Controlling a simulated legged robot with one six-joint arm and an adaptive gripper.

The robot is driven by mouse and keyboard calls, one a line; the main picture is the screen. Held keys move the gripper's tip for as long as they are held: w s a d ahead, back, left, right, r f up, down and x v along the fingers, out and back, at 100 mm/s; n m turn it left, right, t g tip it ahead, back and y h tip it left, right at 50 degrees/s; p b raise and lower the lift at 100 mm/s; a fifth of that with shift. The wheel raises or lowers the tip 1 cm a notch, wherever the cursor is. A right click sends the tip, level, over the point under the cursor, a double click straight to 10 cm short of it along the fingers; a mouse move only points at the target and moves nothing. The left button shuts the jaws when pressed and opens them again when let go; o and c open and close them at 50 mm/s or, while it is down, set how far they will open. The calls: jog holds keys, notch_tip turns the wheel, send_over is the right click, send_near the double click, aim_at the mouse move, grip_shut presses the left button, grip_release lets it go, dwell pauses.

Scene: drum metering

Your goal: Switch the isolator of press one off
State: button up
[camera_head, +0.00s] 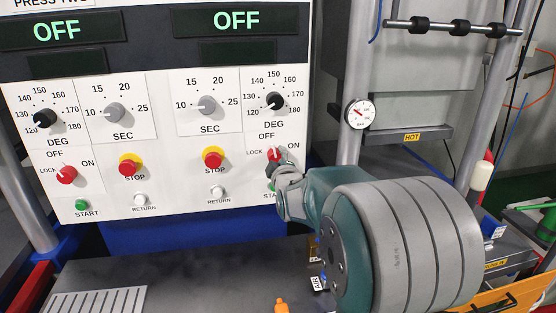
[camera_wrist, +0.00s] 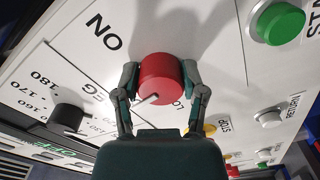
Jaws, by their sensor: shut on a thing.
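The right-hand red isolator knob (camera_head: 273,154) sits on the white panel, with OFF above it, ON to its right and LOCK to its left. My gripper (camera_head: 282,168) reaches it from the lower right. In the wrist view my gripper (camera_wrist: 160,82) has one finger on each side of the red knob (camera_wrist: 163,70) and is shut on it. The knob's white pointer lies between the ON and LOCK sides, roughly toward OFF; my gripper hides the OFF label there. The display (camera_head: 237,20) above reads OFF. No press-one label shows.
A second red isolator knob (camera_head: 66,175) is on the left half, under a PRESS TWO label. A red stop button (camera_head: 212,160) and a white return button (camera_head: 217,192) are left of my gripper. A green start button (camera_wrist: 280,23) is close by in the wrist view.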

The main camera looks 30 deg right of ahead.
jog(key=shift+a+n, duration=0.1)
jog(key=shift+n, duration=0.6)
jog(key=o, duration=1.1)
jog(key=shift+w, duration=0.1)
jog(key=shift+o, duration=0.2)
jog(key=shift+a, duration=0.1)
jog(key=v, duration=1.2)
